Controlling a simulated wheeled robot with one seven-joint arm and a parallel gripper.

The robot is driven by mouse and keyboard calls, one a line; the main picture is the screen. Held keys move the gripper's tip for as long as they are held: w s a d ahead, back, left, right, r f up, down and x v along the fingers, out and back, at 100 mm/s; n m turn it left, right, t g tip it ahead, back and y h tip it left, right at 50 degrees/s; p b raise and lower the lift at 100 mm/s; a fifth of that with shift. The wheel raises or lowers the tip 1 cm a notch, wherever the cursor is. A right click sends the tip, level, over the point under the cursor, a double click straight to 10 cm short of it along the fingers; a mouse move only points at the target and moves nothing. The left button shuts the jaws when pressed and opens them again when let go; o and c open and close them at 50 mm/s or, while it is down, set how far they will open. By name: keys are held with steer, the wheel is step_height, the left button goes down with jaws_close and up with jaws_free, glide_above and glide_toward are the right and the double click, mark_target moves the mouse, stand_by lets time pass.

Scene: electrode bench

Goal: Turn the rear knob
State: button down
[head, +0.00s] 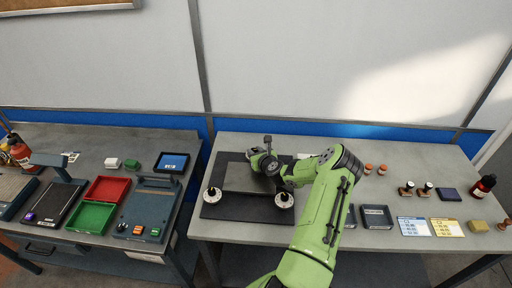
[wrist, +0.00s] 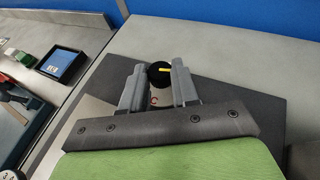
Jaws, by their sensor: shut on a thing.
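The rear knob (wrist: 160,71) is black with a yellow pointer line and sits over a pale dial with a small red mark. In the wrist view my gripper (wrist: 158,68) has its two grey fingers on either side of the knob, shut on it. In the head view my gripper (head: 254,154) reaches over the back of a dark panel (head: 240,209), and my arm hides the rear knob there. Two other black knobs on white dials stand at the panel's front left corner (head: 212,191) and front right corner (head: 284,200).
To the right on the bench (head: 400,153) are dark trays (head: 376,216), cards (head: 413,227), stamps (head: 425,188) and a dark bottle (head: 484,185). A left bench holds a red tray (head: 106,189) and a green tray (head: 91,216). A wall rises behind.

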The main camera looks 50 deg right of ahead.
steer(key=shift+a+r+m+g+h+p, duration=0.1)
steer(key=shift+m+g+h+p, duration=0.25)
steer(key=shift+m+h+p, duration=0.35)
steer(key=shift+a+r+m+g+h+p, duration=0.1)
steer(key=shift+m+g+h+p, duration=0.25)
steer(key=shift+p, duration=0.6)
steer(key=shift+w, duration=0.1)
steer(key=shift+f+m+h+p, duration=0.2)
steer(key=shift+m+h+p, duration=0.05)
steer(key=shift+p, duration=0.05)
steer(key=c, duration=0.8)
jaws_free()
steer(key=shift+c, duration=0.2)
